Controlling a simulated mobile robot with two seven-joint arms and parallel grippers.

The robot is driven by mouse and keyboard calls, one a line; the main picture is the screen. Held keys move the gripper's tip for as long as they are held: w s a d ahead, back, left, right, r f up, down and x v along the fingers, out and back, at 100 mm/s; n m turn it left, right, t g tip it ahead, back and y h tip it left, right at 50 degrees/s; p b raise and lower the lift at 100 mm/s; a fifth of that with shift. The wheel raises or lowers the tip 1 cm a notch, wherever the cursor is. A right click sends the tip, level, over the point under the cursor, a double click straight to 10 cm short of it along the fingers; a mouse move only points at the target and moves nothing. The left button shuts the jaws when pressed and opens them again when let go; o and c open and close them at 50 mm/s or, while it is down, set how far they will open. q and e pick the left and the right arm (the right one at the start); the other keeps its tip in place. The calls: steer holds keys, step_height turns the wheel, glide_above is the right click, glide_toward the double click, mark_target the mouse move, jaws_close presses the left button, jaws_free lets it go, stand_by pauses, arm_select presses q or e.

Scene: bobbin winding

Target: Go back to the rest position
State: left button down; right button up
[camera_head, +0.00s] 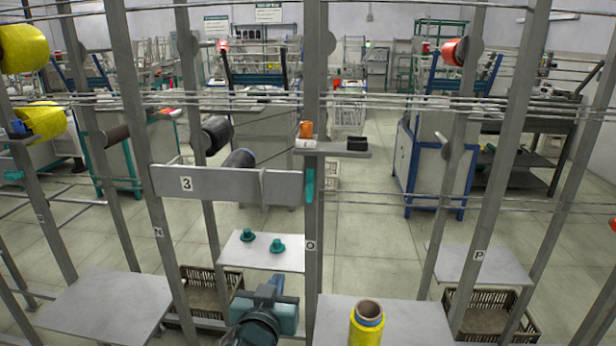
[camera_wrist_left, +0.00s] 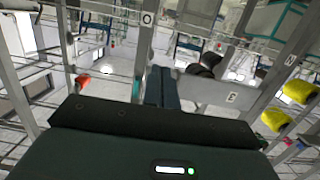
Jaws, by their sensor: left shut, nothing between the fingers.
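My left gripper (camera_head: 278,284) is low in the middle of the head view, in front of the rack. Its fingers point up and away, beside the post marked O, and no object is held. In the left wrist view the fingers (camera_wrist_left: 159,85) are together and empty. My right gripper is in neither view. A yellow bobbin (camera_head: 366,328) with a brown tube core stands on the front shelf (camera_head: 415,318), to the right of my left gripper.
Grey rack posts (camera_head: 312,200) stand close around the gripper. A panel marked 3 (camera_head: 228,185) crosses above it, with a dark bobbin (camera_head: 240,159) behind. Brown crates (camera_head: 205,290) sit low. Yellow bobbins (camera_head: 24,48) hang at left.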

arm_select(q)
steer(key=s+a+f+g, duration=0.2)
steer(key=s+a+f, duration=0.1)
steer(key=s+f, duration=0.7)
steer(key=s+a+f+m+g+h, duration=0.1)
steer(key=s+a+f+g, duration=0.2)
steer(key=s+f, duration=0.6)
steer(key=s+a, duration=0.1)
steer(key=s, duration=0.5)
steer(key=shift+s+f+m+g+h, duration=0.2)
steer(key=shift+f+m+g+h, duration=0.1)
steer(key=shift+f, duration=0.1)
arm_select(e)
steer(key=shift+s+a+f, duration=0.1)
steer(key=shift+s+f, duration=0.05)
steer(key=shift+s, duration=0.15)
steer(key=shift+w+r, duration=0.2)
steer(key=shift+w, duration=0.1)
